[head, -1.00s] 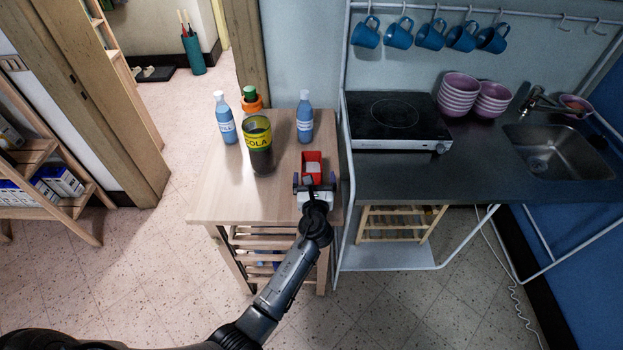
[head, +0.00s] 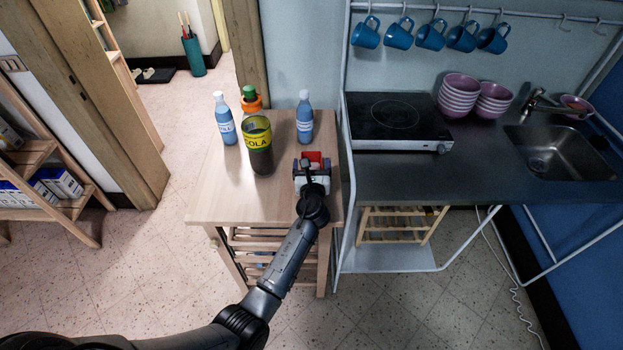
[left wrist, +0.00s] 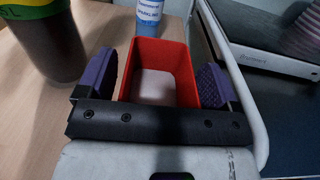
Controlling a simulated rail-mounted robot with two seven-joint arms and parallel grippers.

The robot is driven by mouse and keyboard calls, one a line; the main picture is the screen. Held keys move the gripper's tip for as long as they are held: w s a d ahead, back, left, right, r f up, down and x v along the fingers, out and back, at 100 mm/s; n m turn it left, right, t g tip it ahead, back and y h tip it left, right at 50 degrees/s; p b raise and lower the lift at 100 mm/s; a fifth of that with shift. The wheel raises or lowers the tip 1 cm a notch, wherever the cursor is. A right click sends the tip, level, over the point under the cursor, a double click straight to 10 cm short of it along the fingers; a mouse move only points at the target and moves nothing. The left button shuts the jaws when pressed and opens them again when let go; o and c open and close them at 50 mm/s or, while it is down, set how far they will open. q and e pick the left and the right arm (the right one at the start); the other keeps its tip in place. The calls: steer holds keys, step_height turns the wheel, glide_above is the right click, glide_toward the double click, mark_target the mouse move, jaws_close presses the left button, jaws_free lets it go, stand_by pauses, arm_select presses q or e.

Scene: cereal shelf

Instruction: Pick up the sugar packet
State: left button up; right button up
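The only packet-like thing near my left gripper is a red open-topped box (head: 314,157) with something whitish inside, at the right of the small wooden table. I see no readable label on it. It fills the middle of the left wrist view (left wrist: 163,58). My left gripper (head: 311,165) is open, with its purple-padded fingers (left wrist: 158,82) on either side of the box. The fingers are close to its sides; contact is not clear. The gripper body hides the box's near side. My right gripper is not in view.
A cola bottle (head: 260,157) stands left of the gripper, with blue bottles (head: 305,120) (head: 225,120) and an orange-and-green bottle (head: 250,97) behind. The metal counter frame (head: 346,165) runs close on the right. The table's front left (head: 225,200) is clear.

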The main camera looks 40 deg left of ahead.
arm_select(q)
steer(key=c, duration=1.4)
steer(key=shift+r, duration=0.2)
